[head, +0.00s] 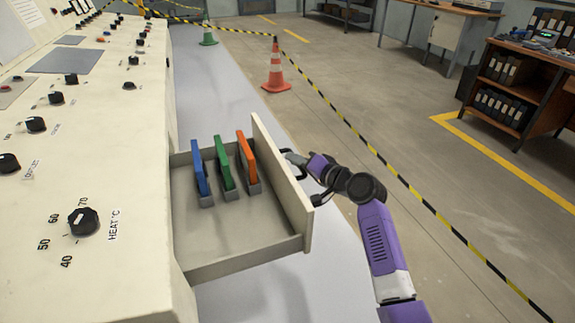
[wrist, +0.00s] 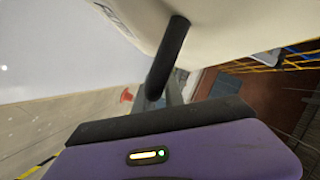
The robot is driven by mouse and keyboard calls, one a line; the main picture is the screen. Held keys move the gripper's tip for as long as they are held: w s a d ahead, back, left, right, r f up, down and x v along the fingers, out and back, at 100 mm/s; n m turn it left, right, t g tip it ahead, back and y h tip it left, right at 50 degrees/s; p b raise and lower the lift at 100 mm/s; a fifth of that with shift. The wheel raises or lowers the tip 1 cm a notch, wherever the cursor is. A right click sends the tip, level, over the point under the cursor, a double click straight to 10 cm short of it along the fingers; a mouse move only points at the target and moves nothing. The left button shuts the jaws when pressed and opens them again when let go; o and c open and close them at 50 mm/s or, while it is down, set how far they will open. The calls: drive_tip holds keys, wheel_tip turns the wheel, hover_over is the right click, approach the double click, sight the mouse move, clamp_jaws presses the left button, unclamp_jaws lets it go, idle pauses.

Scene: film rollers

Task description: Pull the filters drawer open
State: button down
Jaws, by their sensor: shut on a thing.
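The filters drawer (head: 285,190) stands pulled out from the side of the cream console in the head view. Its inside shows, with a blue filter (head: 198,167), a green filter (head: 223,162) and an orange filter (head: 247,158) upright in grey holders. My gripper (head: 296,158) is at the outer face of the drawer front, shut on the drawer's handle. In the wrist view the dark bar handle (wrist: 168,55) runs from the cream drawer front (wrist: 230,25) down to my gripper (wrist: 165,100). The fingertips are partly hidden.
The console (head: 110,130) carries several black knobs, including the heat knob (head: 83,221). A shelf with binders (head: 515,85) stands at the far right.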

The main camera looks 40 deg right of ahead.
drive_tip(key=shift+s+d+f, duration=0.1)
drive_tip(key=shift+d, duration=0.1)
drive_tip(key=c, duration=1.4)
unclamp_jaws()
drive_tip(key=shift+c, duration=0.2)
drive_tip(key=p+v, duration=0.1)
drive_tip(key=v, duration=0.6)
drive_tip(key=shift+s, duration=0.35)
